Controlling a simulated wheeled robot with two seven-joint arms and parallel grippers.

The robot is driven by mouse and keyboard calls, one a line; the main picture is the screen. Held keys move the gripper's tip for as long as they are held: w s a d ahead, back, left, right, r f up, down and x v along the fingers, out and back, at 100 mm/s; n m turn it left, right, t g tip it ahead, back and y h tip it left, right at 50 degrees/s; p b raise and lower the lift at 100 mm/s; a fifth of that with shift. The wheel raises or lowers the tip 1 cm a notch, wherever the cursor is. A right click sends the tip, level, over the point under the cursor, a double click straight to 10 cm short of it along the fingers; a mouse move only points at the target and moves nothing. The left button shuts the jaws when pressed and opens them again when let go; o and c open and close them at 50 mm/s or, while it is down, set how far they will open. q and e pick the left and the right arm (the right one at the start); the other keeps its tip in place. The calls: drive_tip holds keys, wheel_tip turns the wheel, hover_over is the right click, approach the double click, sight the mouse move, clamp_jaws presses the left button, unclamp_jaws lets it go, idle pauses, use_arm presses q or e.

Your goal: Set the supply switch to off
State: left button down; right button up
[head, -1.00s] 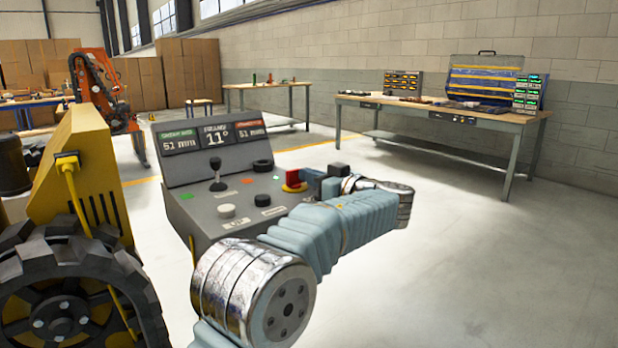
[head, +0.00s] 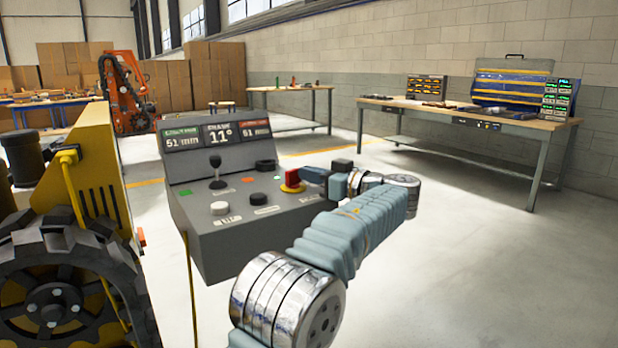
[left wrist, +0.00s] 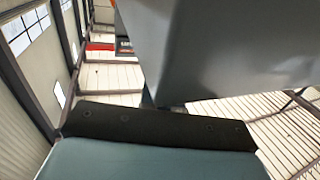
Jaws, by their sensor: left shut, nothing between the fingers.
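The grey control console (head: 235,243) stands in the middle of the head view. A red handle on a yellow base (head: 292,179), which looks like the supply switch, sits at the right of its sloped top. My left gripper (head: 313,175) is shut and empty, with its tip close beside the red handle on the right. I cannot tell whether they touch. The switch's label is too small to read. In the left wrist view, a grey surface, probably the console (left wrist: 215,50), fills the upper right, and the switch is not seen. My right gripper is out of view.
The console also has a black joystick (head: 215,172), a white button (head: 220,208), a black button (head: 259,199) and a lit display (head: 220,135). A yellow tracked machine (head: 95,180) stands close at left. A workbench (head: 470,115) stands far right; open floor lies between.

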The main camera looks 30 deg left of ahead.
sight(308, 184)
use_arm(q)
drive_tip(key=shift+w+a+r+n+g+p, duration=0.15)
drive_tip(key=shift+w+n+g+p, duration=0.2)
drive_tip(key=shift+g, duration=0.3)
drive_tip(key=shift+w+a+f+n+g+p, duration=0.1)
drive_tip(key=shift+w+a+n+g, duration=0.1)
drive_tip(key=shift+n+g, duration=0.35)
drive_tip(key=shift+w+a, duration=0.75)
drive_tip(key=shift+a, duration=0.1)
idle(0.5)
